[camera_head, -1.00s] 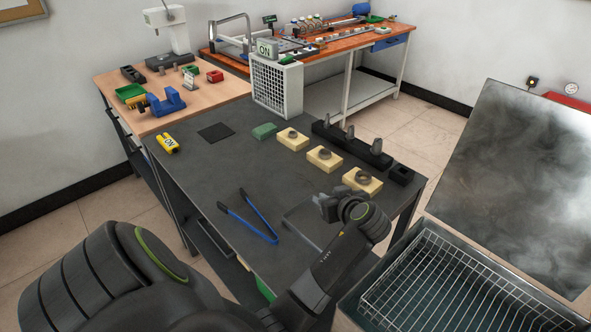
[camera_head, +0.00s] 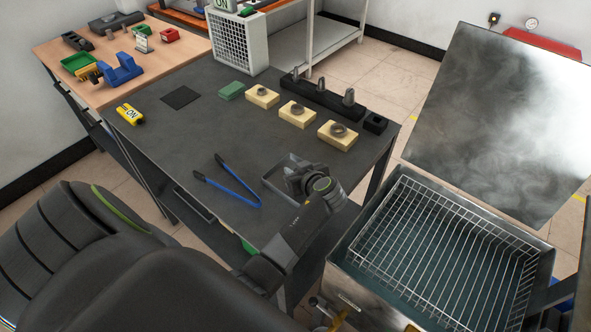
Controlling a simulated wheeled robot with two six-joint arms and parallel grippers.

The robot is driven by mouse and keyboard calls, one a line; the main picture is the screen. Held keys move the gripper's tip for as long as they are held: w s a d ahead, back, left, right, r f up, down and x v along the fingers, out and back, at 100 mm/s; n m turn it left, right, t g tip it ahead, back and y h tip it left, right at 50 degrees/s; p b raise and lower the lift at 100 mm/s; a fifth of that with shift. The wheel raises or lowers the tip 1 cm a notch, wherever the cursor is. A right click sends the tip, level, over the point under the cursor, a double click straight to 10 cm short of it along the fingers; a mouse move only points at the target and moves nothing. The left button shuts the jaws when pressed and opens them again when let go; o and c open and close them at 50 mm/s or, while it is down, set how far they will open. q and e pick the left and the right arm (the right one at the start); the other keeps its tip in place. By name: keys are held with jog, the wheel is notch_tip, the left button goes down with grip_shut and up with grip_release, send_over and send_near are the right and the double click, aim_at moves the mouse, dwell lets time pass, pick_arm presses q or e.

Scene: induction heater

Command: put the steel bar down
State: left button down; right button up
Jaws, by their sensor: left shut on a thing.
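My left gripper (camera_head: 303,178) is over the right front part of the grey table (camera_head: 205,140), at a shallow grey tray (camera_head: 279,172) whose right side it covers. It is shut, with the steel bar in its jaws. The bar itself is hidden behind the dark gripper and wrist, so its tilt cannot be told. Whether the bar touches the tray cannot be told either. My right gripper is not in view.
Blue-handled tongs (camera_head: 232,184) lie left of the tray. Behind it stand cream blocks (camera_head: 337,136) with rings, a black rack (camera_head: 320,98) with steel pegs and a small black block (camera_head: 375,123). A tank with a wire basket (camera_head: 440,250) stands right.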

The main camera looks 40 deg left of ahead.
pick_arm(q)
jog(key=shift+f, duration=0.4)
jog(key=c, duration=1.5)
grip_release()
jog(key=o, duration=0.3)
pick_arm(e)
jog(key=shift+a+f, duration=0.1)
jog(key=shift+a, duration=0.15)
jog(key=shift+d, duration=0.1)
pick_arm(q)
jog(key=shift+r, duration=0.25)
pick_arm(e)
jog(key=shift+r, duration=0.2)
